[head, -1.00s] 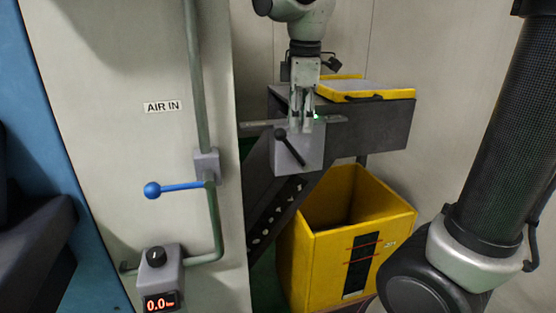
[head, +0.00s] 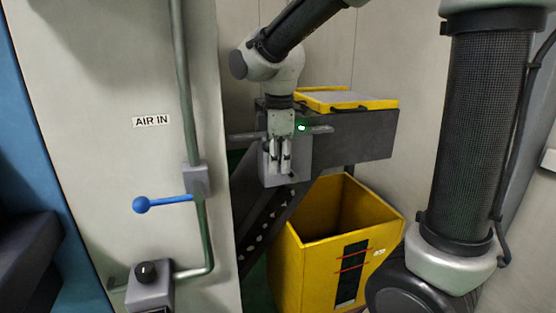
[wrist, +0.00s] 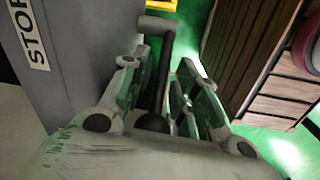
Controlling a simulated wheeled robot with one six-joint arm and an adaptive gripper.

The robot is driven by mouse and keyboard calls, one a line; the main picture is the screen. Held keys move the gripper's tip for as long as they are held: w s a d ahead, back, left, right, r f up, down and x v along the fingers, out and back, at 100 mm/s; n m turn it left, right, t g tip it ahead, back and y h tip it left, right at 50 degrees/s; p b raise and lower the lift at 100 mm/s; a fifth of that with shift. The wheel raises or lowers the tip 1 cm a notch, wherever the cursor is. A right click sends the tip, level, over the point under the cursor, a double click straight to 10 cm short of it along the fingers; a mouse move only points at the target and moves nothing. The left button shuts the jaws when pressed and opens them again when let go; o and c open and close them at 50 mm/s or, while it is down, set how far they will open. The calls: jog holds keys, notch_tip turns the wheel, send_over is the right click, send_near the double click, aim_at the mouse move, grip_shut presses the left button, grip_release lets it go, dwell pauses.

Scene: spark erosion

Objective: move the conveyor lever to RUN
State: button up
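The conveyor lever is a black shaft with a dark round end (wrist: 155,122), seen in the wrist view; in the head view my gripper mostly hides it. It is mounted by a grey control box (head: 300,165) on the dark conveyor. In the wrist view the box's side (wrist: 75,70) carries a partly cut-off label (wrist: 32,40), likely STOP. No RUN label shows. My gripper (head: 279,165) points down in front of the box. Its fingers (wrist: 165,90) are apart, with the lever between them, closer to the left finger. I cannot tell whether that finger touches it.
A yellow bin (head: 310,265) stands below the conveyor (head: 365,135). A yellow-edged lid (head: 350,101) lies on top. A green light (head: 302,127) glows beside my gripper. At left, a panel carries a pipe (head: 183,90), blue valve handle (head: 160,204) and grey knob box (head: 150,290).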

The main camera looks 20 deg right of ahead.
aim_at(293, 174)
grip_shut()
jog(key=shift+d+r, duration=0.1)
jog(key=shift+d, duration=0.05)
jog(key=shift+w+d+r+y, duration=0.1)
jog(key=shift+d+r+y, duration=0.1)
jog(key=shift+d+y, duration=0.35)
jog(key=shift+d+r+y, duration=0.15)
jog(key=shift+d+y, duration=0.05)
jog(key=shift+y, duration=0.55)
jog(key=y, duration=0.1)
jog(key=d+y, duration=0.2)
jog(key=shift+d+r+m+y, duration=0.2)
jog(key=shift+r+m+y, duration=0.05)
jog(key=shift+m+y, duration=0.05)
jog(key=d+y, duration=0.1)
jog(key=y, duration=0.1)
jog(key=d+y, duration=0.1)
jog(key=y, duration=0.1)
jog(key=shift+d+f, duration=0.2)
jog(key=shift+d, duration=0.2)
jog(key=shift+d+f+y, duration=0.25)
jog(key=shift+d+y, duration=0.2)
jog(key=shift+y, duration=0.45)
jog(key=shift+d+f+y, duration=0.2)
jog(key=shift+d+y, duration=0.25)
jog(key=shift+y, duration=0.45)
jog(key=shift+t, duration=0.3)
jog(key=shift+o, duration=1)
grip_release()
